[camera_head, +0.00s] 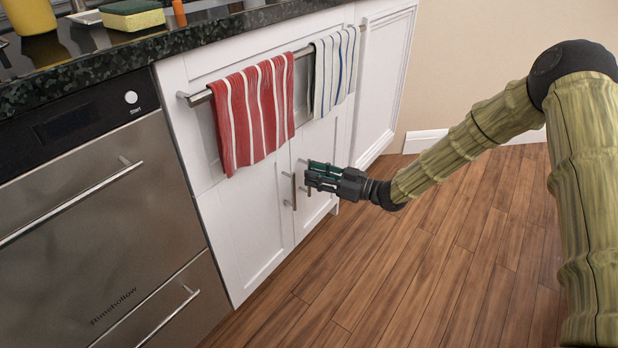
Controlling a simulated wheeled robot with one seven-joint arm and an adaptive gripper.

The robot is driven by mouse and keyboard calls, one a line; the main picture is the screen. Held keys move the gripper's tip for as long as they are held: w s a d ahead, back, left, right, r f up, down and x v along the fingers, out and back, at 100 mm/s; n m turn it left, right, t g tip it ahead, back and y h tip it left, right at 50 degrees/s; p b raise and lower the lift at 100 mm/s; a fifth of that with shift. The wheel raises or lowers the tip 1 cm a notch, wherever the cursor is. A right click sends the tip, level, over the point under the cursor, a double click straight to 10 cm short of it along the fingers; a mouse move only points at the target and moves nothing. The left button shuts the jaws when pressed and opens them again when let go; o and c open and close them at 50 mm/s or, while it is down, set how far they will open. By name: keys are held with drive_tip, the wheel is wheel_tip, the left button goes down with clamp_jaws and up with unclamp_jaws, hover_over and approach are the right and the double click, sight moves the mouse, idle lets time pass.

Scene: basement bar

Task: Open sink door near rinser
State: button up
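The white sink cabinet has two doors under the counter, both closed. The left sink door (243,232) is beside the steel appliance that looks like the rinser (110,215), and its upright bar handle (290,191) is near its right edge. The right sink door (318,203) has its own handle (308,191), partly hidden by my gripper. My gripper (309,177) is in front of the right door's handle, just right of the left door's handle. Its fingers look apart, with nothing clearly held. Whether it touches a handle cannot be told.
A towel bar (302,52) across the cabinet carries a red striped towel (254,115) and a white-blue striped towel (334,72) above the doors. Another white cabinet (381,85) stands to the right. The wooden floor (400,270) is clear. A sponge (132,15) lies on the dark counter.

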drive_tip(key=shift+b+x, duration=0.3)
drive_tip(key=shift+x, duration=0.9)
clamp_jaws()
